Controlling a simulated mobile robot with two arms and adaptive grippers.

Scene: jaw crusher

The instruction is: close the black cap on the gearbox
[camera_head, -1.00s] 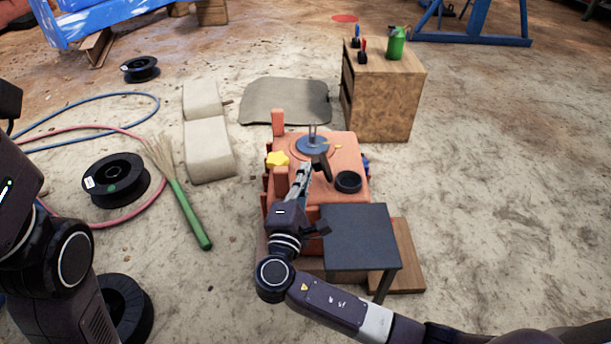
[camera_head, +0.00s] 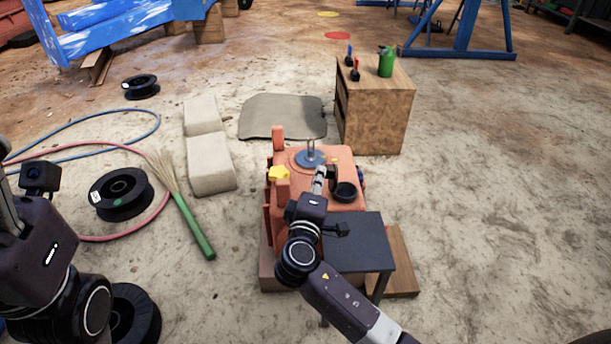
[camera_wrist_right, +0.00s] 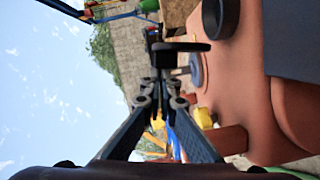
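The gearbox (camera_head: 290,165) is an orange-red block on the floor in the middle of the head view. A black round neck (camera_head: 345,191) stands on its top; its side also shows in the right wrist view (camera_wrist_right: 221,16). The black cap (camera_wrist_right: 181,46) is a thin disc seen edge-on at my right fingertips. In the head view the cap (camera_head: 333,172) is tilted up, just left of and behind the neck. My right gripper (camera_wrist_right: 165,65) appears shut on the cap, its pads close together. The contact is partly hidden. My left arm is at the left edge; its fingertips are out of view.
A blue-grey disc (camera_head: 309,159) with upright prongs and a yellow knob (camera_head: 279,173) are on the gearbox. A dark small table (camera_head: 358,240) stands close in front. A wooden cabinet (camera_head: 375,115) stands behind at right. Open floor lies to the right.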

